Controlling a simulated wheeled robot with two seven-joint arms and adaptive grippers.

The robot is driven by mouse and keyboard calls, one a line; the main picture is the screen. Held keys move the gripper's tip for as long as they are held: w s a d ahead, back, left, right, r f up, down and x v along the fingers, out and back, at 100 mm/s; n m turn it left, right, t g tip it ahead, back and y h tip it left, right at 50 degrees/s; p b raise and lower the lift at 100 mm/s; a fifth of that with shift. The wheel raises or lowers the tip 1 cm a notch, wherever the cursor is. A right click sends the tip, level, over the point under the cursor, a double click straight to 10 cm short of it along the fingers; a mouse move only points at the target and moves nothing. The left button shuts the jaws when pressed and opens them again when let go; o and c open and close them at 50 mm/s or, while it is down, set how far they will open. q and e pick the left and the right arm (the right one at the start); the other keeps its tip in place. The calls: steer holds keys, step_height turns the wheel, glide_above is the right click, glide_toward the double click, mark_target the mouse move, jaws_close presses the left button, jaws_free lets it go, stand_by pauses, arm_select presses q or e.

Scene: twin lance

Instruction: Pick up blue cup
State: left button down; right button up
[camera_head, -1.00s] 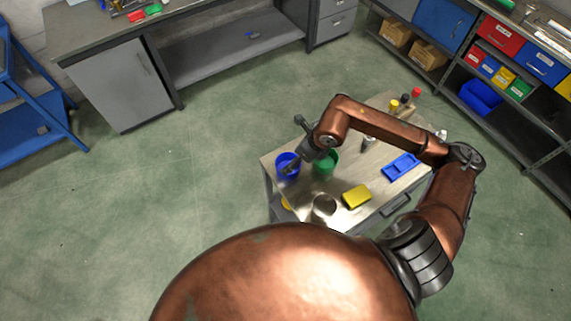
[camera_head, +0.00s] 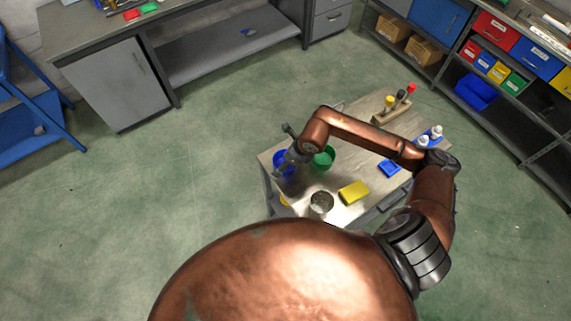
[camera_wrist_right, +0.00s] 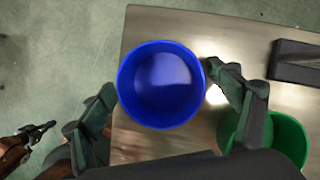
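The blue cup (camera_head: 278,163) stands near the left edge of the small table (camera_head: 345,170). In the right wrist view the blue cup (camera_wrist_right: 162,84) is seen from above and looks empty. My right gripper (camera_wrist_right: 158,80) is open, with one finger on either side of the cup. I cannot tell whether the fingers touch it. In the head view my right gripper (camera_head: 288,152) covers part of the cup. A copper arm end with a dark gripper (camera_wrist_right: 40,129), apparently my left, shows small at the lower left of the wrist view; its fingers are unclear.
A green cup (camera_head: 325,158) stands close beside the blue cup, next to my right finger. A metal can (camera_head: 321,201), a yellow block (camera_head: 354,192), a blue tray (camera_head: 389,168) and a rack with coloured-top bottles (camera_head: 391,111) share the table. Open floor lies to the left.

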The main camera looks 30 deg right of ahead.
steer(key=c, duration=1.1)
steer(key=shift+c, duration=0.2)
steer(key=shift+r, duration=0.15)
